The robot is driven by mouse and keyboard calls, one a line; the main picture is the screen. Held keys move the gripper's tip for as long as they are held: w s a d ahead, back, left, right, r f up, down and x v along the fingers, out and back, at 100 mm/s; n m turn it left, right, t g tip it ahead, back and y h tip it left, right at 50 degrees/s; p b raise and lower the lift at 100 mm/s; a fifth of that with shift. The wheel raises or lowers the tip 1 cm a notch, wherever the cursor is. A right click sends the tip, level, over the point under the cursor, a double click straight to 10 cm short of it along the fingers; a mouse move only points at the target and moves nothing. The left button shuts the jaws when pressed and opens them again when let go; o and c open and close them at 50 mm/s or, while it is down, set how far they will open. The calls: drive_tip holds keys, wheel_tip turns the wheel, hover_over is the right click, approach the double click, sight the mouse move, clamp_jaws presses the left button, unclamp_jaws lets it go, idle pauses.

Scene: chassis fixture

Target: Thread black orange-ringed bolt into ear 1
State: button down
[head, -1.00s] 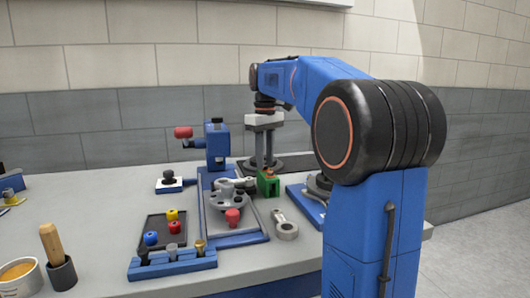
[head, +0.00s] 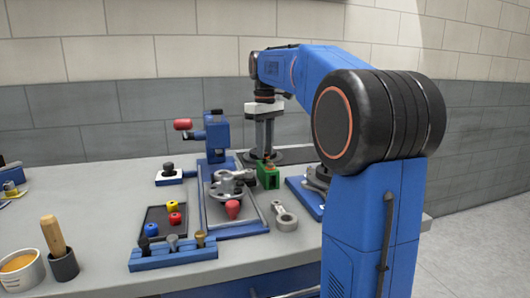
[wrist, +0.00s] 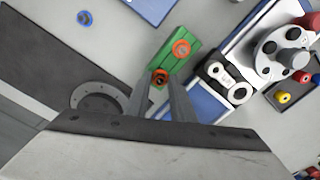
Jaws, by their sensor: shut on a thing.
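My gripper (head: 265,157) points down over the green block (head: 268,178), behind the grey chassis part. In the wrist view my gripper (wrist: 160,86) has its fingers at either side of a black bolt with an orange ring (wrist: 160,77), at the near end of the green block (wrist: 166,65). It is shut on this bolt. Whether the bolt is still seated in the block I cannot tell. A second orange-ringed piece (wrist: 181,48) sits at the block's other end. The grey chassis part (head: 222,189) lies in the blue fixture (head: 240,232); which ear is ear 1 I cannot tell.
A red-topped piece (head: 233,209) stands at the chassis part's front. A blue post with a red handle (head: 183,124) rises behind the fixture. A black tray (head: 155,225) with coloured pieces and a blue rack (head: 172,259) are in front. A ring-ended grey part (head: 285,221) lies right.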

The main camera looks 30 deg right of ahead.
drive_tip(key=shift+r, duration=2.7)
